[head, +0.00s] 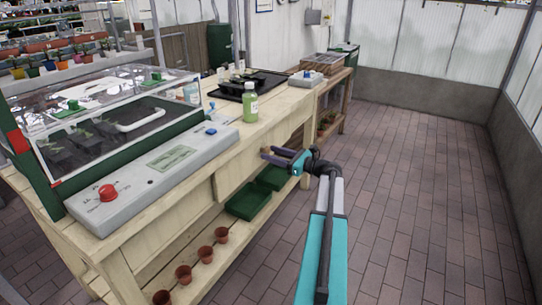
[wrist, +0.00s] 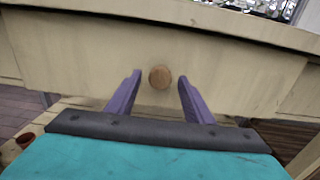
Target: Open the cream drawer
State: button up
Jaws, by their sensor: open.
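The cream drawer (wrist: 230,75) is a pale wooden front under the bench top, and it looks closed. Its round brown knob (wrist: 159,77) shows in the wrist view. My gripper (wrist: 158,88) is open, with one purple finger on each side of the knob and gaps left and right. I cannot tell how deep the fingertips reach relative to the knob. In the head view my gripper (head: 275,155) is at the drawer front (head: 238,172), below the bench edge. The knob is not visible in the head view.
The bench top (head: 225,118) holds a green bottle (head: 250,107), a grey control box with a red knob (head: 107,192) and a clear-lidded propagator. Green trays (head: 245,200) and several terracotta pots (head: 205,254) stand on the lower shelf. The brick floor (head: 420,190) at right is clear.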

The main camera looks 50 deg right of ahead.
jog(key=shift+w+a, duration=0.1)
jog(key=shift+w, duration=0.25)
grip_shut()
jog(key=shift+s+a, duration=0.1)
